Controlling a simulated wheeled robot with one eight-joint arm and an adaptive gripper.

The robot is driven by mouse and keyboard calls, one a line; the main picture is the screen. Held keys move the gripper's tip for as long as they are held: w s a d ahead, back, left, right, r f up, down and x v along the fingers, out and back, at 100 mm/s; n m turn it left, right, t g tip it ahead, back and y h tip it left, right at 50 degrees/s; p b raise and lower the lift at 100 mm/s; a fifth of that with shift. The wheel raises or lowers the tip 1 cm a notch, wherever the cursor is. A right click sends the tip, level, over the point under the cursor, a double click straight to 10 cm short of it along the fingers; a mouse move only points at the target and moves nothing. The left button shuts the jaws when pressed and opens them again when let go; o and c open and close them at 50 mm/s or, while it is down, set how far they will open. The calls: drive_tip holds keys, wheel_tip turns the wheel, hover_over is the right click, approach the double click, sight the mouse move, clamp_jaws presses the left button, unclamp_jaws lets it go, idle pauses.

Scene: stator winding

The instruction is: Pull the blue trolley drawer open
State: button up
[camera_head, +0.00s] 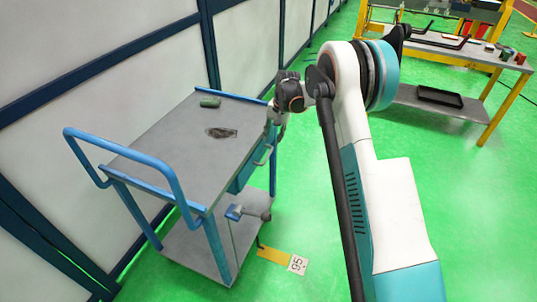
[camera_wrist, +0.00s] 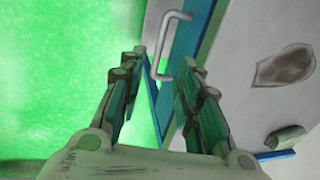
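The blue trolley (camera_head: 175,140) stands left of my arm, with a grey top and a blue push handle at its left end. Its drawer (camera_head: 243,177) has a blue front that looks flush under the top's right side. The pale U-shaped drawer handle (camera_head: 264,155) shows there and also in the wrist view (camera_wrist: 164,48). My gripper (camera_head: 274,125) is at the trolley's right side, near the handle and partly hidden by my wrist. In the wrist view my gripper (camera_wrist: 165,62) is open, with the handle in line with the gap between its fingers. Contact cannot be told.
A green item (camera_head: 210,101) and a dark oval patch (camera_head: 221,132) are on the trolley top. A grey-blue part (camera_head: 248,207) sits at its lower shelf. A yellow-framed workbench (camera_head: 465,50) stands back right.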

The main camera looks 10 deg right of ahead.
sight(268, 157)
drive_tip(key=f+b, duration=0.1)
drive_tip(key=f, duration=0.2)
drive_tip(key=a+f+b, duration=0.1)
drive_tip(key=f, duration=0.3)
drive_tip(key=w+f, duration=0.1)
drive_tip(key=f, duration=0.2)
drive_tip(key=shift+w+a+f+b, duration=0.1)
drive_tip(key=shift+a+f+b, duration=0.3)
clamp_jaws()
